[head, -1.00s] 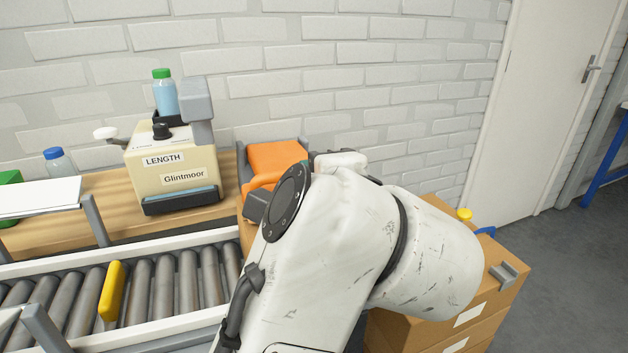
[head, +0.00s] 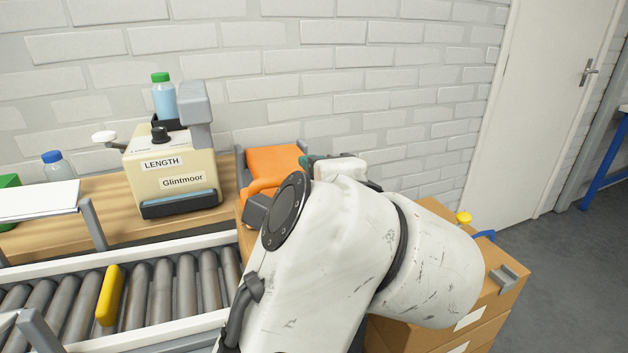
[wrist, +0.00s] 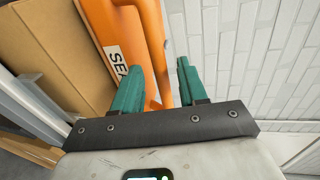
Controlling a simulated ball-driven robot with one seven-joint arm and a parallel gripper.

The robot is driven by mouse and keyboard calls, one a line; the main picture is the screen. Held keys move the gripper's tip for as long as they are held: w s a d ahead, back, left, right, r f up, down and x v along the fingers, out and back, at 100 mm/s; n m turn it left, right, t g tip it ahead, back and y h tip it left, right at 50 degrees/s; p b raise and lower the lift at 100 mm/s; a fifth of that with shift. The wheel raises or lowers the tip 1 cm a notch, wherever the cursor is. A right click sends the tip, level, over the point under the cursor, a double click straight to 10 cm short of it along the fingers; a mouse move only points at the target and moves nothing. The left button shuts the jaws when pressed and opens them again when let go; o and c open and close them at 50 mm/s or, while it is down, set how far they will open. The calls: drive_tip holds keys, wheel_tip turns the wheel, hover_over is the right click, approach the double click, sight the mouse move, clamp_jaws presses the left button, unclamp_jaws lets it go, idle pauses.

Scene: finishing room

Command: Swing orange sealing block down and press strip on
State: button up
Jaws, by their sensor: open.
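The orange sealing block (head: 272,162) stands at the right end of the bench by the wall, partly hidden behind my arm. In the wrist view the orange block (wrist: 100,22) carries a white label (wrist: 115,62) reading "SEA", the rest cut off by a finger. An orange bar (wrist: 154,40) runs alongside it. My gripper (wrist: 158,76) is open, its two green fingers apart, with orange showing between them. The bar lies in line with the gap; I cannot tell whether a finger touches it. In the head view only a bit of green finger shows. No strip is clearly seen.
The cream machine (head: 172,180) marked LENGTH and Glintmoor stands left of the block. A roller conveyor (head: 160,290) with a yellow piece (head: 109,295) runs in front. Cardboard boxes (head: 505,300) stand right of my arm. The brick wall (head: 330,70) is close behind.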

drive_tip(key=p+v, duration=0.1)
drive_tip(key=v, duration=0.9)
drive_tip(key=shift+s, duration=0.35)
drive_tip(key=shift+d, duration=0.1)
drive_tip(key=d+f+n+g+h, duration=0.3)
drive_tip(key=d+f+n, duration=0.2)
drive_tip(key=d+f, duration=0.5)
drive_tip(key=d+f+n+g+h, duration=0.2)
drive_tip(key=d+f+n, duration=0.5)
drive_tip(key=f, duration=0.6)
drive_tip(key=s+d+f+n+g+h, duration=0.1)
drive_tip(key=s+d+f+g, duration=0.4)
drive_tip(key=s+f, duration=0.55)
drive_tip(key=s+d+f+n+g+y, duration=0.15)
drive_tip(key=s+f+g, duration=0.25)
drive_tip(key=s+f, duration=0.95)
wheel_tip(320, 180, up, 20)
drive_tip(key=p, duration=1.8)
drive_tip(key=shift+w+a+f, duration=0.15)
drive_tip(key=shift+w+f, duration=0.1)
drive_tip(key=shift+w, duration=0.2)
